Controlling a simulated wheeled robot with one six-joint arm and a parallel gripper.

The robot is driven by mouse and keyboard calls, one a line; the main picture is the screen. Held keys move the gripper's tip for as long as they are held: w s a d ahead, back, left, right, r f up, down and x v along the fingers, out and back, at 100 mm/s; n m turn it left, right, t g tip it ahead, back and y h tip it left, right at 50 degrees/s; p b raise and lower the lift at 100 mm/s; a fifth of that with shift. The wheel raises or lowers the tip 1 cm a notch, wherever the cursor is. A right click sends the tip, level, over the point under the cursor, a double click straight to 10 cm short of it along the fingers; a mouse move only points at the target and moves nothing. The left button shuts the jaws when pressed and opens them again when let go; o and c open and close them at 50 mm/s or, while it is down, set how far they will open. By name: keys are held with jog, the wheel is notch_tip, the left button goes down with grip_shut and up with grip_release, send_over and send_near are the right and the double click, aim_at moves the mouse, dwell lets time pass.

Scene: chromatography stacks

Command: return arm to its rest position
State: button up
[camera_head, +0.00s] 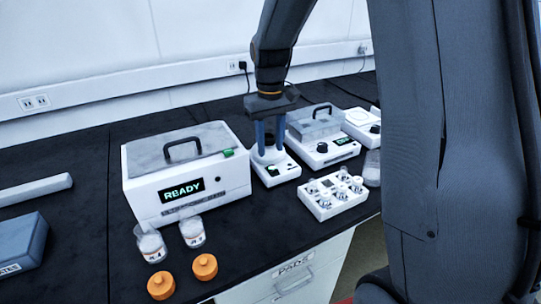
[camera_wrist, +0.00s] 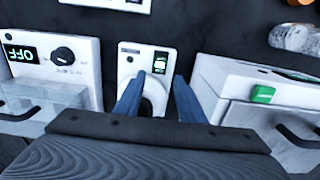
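My gripper (camera_head: 271,148) points down over a small white device (camera_head: 283,173) with a dark round top and a green-lit spot, between the two larger lidded boxes. In the wrist view its two blue fingers (camera_wrist: 158,88) stand apart with a clear gap. The small device (camera_wrist: 130,62) shows between and beyond them, and I see nothing held. Whether the fingertips touch the device cannot be told. My arm comes down from the top of the head view.
A white box reading READY (camera_head: 186,172) stands close left; a lidded unit (camera_head: 322,135) stands close right. A white block with several knobs (camera_head: 333,192) is in front. Two jars (camera_head: 151,246) (camera_head: 192,232) and two orange caps (camera_head: 160,285) (camera_head: 204,266) are near the front edge.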

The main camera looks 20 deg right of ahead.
notch_tip(320, 180, up, 2)
jog(key=shift+r, duration=0.1)
jog(key=s+f+m+p, duration=0.1)
jog(key=s+f+m, duration=0.1)
jog(key=s, duration=2)
jog(key=shift+s+f, duration=0.35)
jog(key=shift+f, duration=0.35)
